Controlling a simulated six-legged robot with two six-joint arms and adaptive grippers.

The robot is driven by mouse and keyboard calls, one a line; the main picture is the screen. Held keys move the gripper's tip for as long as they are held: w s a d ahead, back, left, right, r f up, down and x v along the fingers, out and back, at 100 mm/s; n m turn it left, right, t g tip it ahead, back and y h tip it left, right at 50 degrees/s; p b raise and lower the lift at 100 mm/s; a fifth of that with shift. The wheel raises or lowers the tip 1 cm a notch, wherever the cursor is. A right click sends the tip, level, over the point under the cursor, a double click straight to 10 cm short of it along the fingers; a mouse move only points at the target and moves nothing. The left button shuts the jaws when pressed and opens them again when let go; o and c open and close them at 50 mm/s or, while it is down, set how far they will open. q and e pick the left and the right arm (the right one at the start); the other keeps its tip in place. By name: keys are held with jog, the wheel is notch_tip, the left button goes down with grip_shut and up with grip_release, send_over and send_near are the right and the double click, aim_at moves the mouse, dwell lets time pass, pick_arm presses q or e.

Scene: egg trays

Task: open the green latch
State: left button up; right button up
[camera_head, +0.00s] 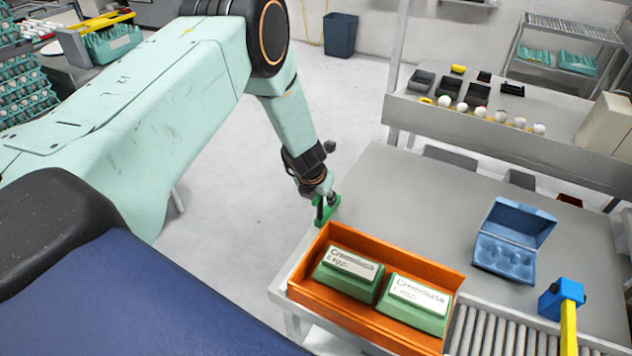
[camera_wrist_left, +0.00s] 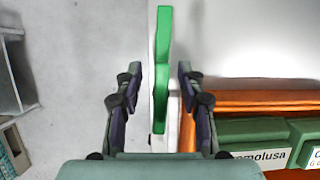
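The green latch (camera_head: 327,211) is at the left edge of the grey table, just behind the orange tray's corner. In the left wrist view the green latch (camera_wrist_left: 162,60) is a long narrow bar running up the picture. My left gripper (camera_head: 322,194) is over the latch in the head view, partly hiding it. In the wrist view my left gripper (camera_wrist_left: 158,72) is open, one finger on each side of the bar, with visible gaps on both sides. Whether the fingers are level with the bar's height is unclear. My right gripper is not in view.
The orange tray (camera_head: 317,250) holds two green egg cartons (camera_head: 345,274) near the latch. An open blue egg box (camera_head: 508,246), a roller strip (camera_head: 493,328) and a blue-and-yellow tool (camera_head: 560,300) are farther right. The table behind the tray is mostly clear.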

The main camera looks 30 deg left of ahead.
pick_arm(q)
jog(key=shift+v, duration=3.95)
jog(key=shift+s+r, duration=0.15)
jog(key=shift+r, duration=0.55)
jog(key=shift+v, duration=0.8)
jog(key=shift+f, duration=0.1)
